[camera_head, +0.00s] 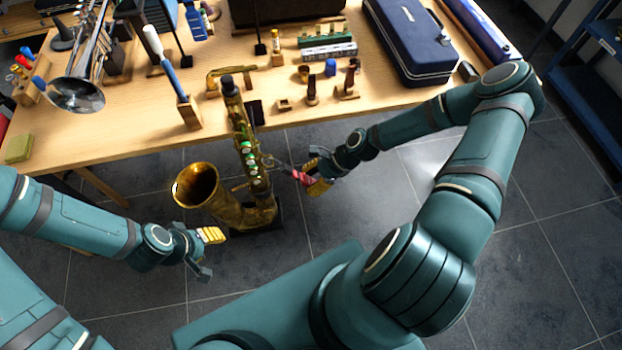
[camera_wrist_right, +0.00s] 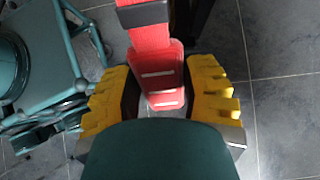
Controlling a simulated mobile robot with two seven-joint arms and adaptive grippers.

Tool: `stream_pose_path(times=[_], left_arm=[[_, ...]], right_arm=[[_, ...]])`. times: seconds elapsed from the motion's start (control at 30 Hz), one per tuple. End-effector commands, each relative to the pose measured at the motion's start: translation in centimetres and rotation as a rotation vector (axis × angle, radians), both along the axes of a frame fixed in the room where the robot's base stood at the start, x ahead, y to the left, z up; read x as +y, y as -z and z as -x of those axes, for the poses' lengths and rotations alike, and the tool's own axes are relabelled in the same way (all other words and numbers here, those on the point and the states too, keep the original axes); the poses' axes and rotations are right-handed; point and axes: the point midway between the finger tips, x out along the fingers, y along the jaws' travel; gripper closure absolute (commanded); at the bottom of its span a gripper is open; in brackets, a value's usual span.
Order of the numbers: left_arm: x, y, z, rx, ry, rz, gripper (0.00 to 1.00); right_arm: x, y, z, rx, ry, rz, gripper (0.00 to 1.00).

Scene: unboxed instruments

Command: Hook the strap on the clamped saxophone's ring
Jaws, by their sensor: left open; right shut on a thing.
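The brass saxophone (camera_head: 254,178) stands upright in front of the table, its bell opening to the left and its bottom over a dark base. My right gripper (camera_head: 313,176) is to the right of the saxophone body and shut on the red strap (camera_head: 302,178). A thin dark end reaches from the strap toward the body; I cannot tell whether it touches the ring, which is too small to make out. In the right wrist view the strap (camera_wrist_right: 158,72) runs between the yellow finger pads. My left gripper (camera_head: 211,253) is open and empty, below the bell.
The wooden table (camera_head: 130,125) lies behind the saxophone. It carries a trumpet (camera_head: 78,92), a blue case (camera_head: 410,45), a brush in a wooden block (camera_head: 187,112) and several small parts. Dark tiled floor is free around the saxophone. A blue shelf (camera_head: 590,80) stands far right.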

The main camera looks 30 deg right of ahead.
Motion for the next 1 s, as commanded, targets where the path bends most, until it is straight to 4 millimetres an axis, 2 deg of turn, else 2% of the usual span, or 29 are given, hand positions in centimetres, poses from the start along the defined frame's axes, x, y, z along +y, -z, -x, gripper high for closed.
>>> stream_pose_path(times=[0.23, 0.27, 0.3, 0.33, 0.73, 0.87, 1.0], left_arm=[[0.0, 0.0, 0.0, 0.000, 0.000, 0.000, 0.53], [0.0, 0.0, 0.0, 0.000, 0.000, 0.000, 0.53], [0.0, 0.0, 0.0, 0.000, 0.000, 0.000, 0.53], [0.0, 0.0, 0.0, 0.000, 0.000, 0.000, 0.53], [0.0, 0.0, 0.0, 0.000, 0.000, 0.000, 0.53], [0.0, 0.0, 0.0, 0.000, 0.000, 0.000, 0.53], [0.0, 0.0, 0.0, 0.000, 0.000, 0.000, 0.53]], right_arm=[[0.0, 0.0, 0.0, 0.000, 0.000, 0.000, 0.86], [0.0, 0.0, 0.0, 0.000, 0.000, 0.000, 0.45], [0.0, 0.0, 0.0, 0.000, 0.000, 0.000, 0.31], [0.0, 0.0, 0.0, 0.000, 0.000, 0.000, 0.23], [-0.4, -0.4, 0.1, 0.000, 0.003, 0.000, 0.23], [-1.6, -1.5, 0.4, -0.001, 0.004, 0.003, 0.23], [-3.6, -3.6, 0.9, 0.000, 0.005, 0.004, 0.23]])
